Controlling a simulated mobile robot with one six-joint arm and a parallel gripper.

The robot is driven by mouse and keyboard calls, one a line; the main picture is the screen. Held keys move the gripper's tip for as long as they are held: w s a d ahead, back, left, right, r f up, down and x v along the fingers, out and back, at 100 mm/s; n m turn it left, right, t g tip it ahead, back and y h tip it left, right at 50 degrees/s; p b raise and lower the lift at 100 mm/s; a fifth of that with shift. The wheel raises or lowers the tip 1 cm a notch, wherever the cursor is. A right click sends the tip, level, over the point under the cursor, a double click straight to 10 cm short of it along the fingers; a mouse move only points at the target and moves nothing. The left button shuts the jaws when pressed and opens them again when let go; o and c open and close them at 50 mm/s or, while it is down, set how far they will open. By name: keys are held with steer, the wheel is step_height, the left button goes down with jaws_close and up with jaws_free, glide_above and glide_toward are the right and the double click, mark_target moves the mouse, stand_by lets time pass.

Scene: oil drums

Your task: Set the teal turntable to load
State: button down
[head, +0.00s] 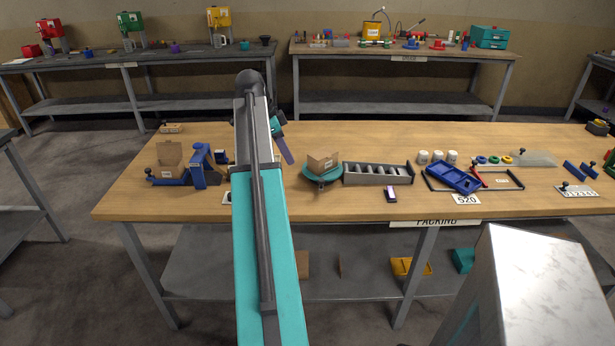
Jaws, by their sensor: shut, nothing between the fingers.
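The teal turntable (317,178) is a small round disc on the packing table, just right of my arm. An open cardboard box (323,162) stands on it and covers most of its top. Its setting, and any load mark, cannot be read from here. My arm rises in front of the table and hides part of it. What looks like my gripper (289,159) shows just right of the arm as a narrow dark bar below a teal wrist part. It looks shut and empty, up and left of the turntable and apart from it in the picture.
A grey slotted rack (378,174) stands close right of the turntable, with a phone (391,193) in front. A blue tape tool (201,167) and another open box (170,158) are to the left. White cups (437,156) and a blue tray (454,180) lie farther right.

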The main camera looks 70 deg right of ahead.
steer(key=shift+w, duration=0.1)
steer(key=p+x, duration=0.2)
steer(key=x, duration=0.8)
steer(key=shift+s+d+r+p, duration=0.1)
steer(key=shift+s+d+p, duration=0.4)
steer(key=shift+s, duration=0.45)
steer(key=shift+s+d, duration=0.55)
steer(key=shift+s, duration=0.2)
